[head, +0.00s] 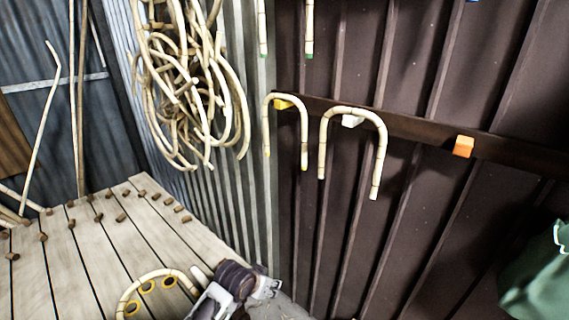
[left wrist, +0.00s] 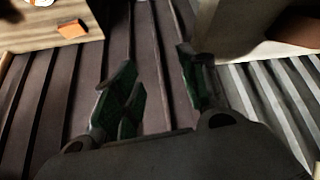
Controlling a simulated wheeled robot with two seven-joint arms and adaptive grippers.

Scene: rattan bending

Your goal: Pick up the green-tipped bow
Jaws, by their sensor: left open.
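The green-tipped bow (head: 309,30) hangs at the top edge of the head view against the brown ribbed wall. Only its two lower legs show, the right one ending in a green tip; its upper curve is out of frame. My left gripper (head: 268,288) is low in the head view beside the wooden table, well below the bow and apart from it. In the left wrist view my left gripper (left wrist: 158,64) is open, with nothing between its dark green-padded fingers.
Two more bows hang on a brown rail, from a yellow peg (head: 282,103) and a white peg (head: 352,121). An orange peg (head: 463,146) is bare. Tangled rattan (head: 190,80) hangs left. The slatted table (head: 80,270) bears several wooden pegs and a curved piece (head: 150,273).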

